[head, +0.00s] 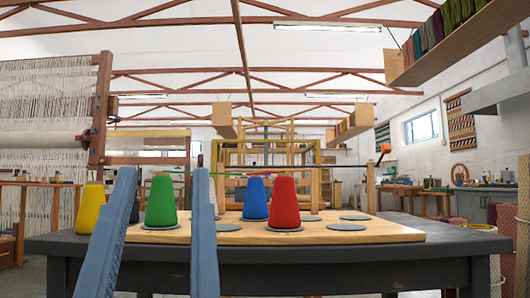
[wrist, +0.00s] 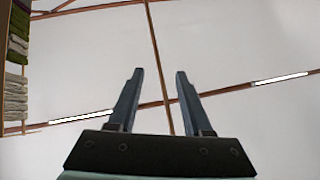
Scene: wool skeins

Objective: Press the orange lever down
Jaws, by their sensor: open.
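A small orange knob (head: 386,148) shows in the head view, right of centre, at the upper end of a short dark arm that slants up to the right. It stands above the right part of a wooden board (head: 405,234), near an upright post and a thin horizontal rod. I take it for the orange lever. My gripper (head: 163,170) is at the left in the head view, its two blue-grey fingers apart and pointing up, with nothing between them in the wrist view (wrist: 160,85). It is well left of the knob and apart from it. The wrist view shows no lever.
Yellow (head: 90,208), green (head: 161,201), blue (head: 255,199) and red (head: 285,204) cones stand at the board, beside several flat grey discs. The board lies on a dark table (head: 380,265). A loom (head: 102,110) stands at the left. A shelf (head: 445,45) hangs upper right.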

